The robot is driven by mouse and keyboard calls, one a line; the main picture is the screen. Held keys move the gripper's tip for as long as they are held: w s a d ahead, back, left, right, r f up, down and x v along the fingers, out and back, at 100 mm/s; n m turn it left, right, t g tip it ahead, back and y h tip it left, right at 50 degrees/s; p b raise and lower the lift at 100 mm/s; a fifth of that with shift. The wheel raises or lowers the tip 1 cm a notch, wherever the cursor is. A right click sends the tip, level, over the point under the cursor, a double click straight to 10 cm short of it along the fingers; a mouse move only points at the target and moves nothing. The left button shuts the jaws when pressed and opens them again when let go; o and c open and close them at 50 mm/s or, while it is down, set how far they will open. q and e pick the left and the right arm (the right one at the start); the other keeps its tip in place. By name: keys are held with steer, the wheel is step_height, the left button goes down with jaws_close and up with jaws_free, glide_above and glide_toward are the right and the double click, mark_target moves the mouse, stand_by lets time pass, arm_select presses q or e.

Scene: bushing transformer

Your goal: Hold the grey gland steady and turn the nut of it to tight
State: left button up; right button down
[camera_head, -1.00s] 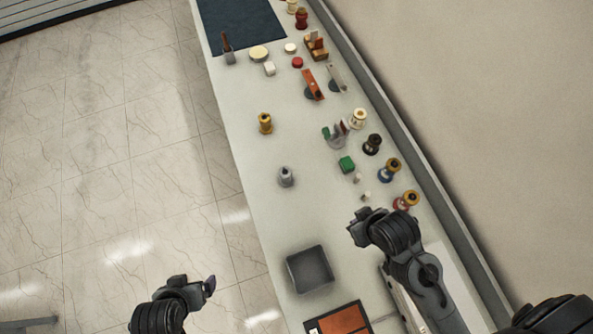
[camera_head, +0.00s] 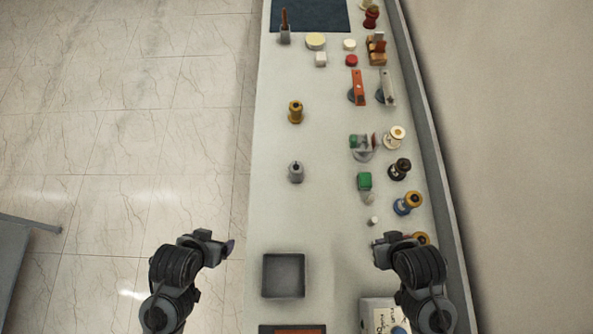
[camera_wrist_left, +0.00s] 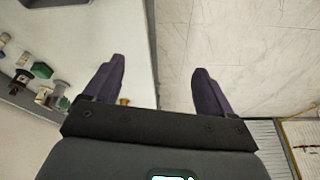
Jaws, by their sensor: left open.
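The grey gland (camera_head: 296,172) stands upright on the long white table, near its left edge in the head view. A nut on it cannot be told apart at this size. My left gripper (camera_head: 229,248) is beyond the table's left edge, below and left of the gland and apart from it. In the left wrist view its two dark fingers (camera_wrist_left: 158,70) are spread with nothing between them. My right gripper (camera_head: 380,241) is over the right part of the table, below and right of the gland; its finger opening is too small to read.
A yellow gland-like part (camera_head: 296,112) stands above the grey one. An empty grey tray (camera_head: 284,275) lies below it. A green block (camera_head: 364,181) and several bushings, such as the blue one (camera_head: 408,203), line the right side. The table around the grey gland is clear.

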arm_select(q)
steer(key=w+d+f+m+t+h+b, duration=0.1)
steer(key=w+d+m+t+h+b, duration=0.15)
steer(key=w+d+m, duration=0.5)
steer(key=w+d+f+m+t+h+b, duration=0.1)
steer(key=w+d+m+t+h, duration=0.25)
steer(key=w+d, duration=0.85)
steer(key=d+f+m+h+b, duration=0.3)
steer(key=d+m+h, duration=0.6)
steer(key=d+m, duration=0.95)
steer(key=m+g+y+b, duration=0.45)
steer(key=m+g, duration=0.85)
steer(key=m, duration=1.3)
glide_toward(293, 172)
steer(key=shift+n+h, duration=0.25)
steer(key=shift+h, duration=0.2)
steer(key=f, duration=0.2)
steer(key=w+f, duration=0.2)
steer(key=f, duration=0.1)
steer(key=shift+w+f, duration=0.2)
steer(key=shift+f, duration=0.15)
steer(key=shift+s+d+f, duration=0.25)
steer(key=shift+d+f, duration=0.05)
steer(key=shift+f, duration=0.1)
steer(key=x, duration=0.6)
steer(key=shift+d+f, duration=0.1)
steer(key=shift+d, duration=0.05)
steer(key=shift+b+x, duration=0.65)
steer(key=shift+x, duration=0.55)
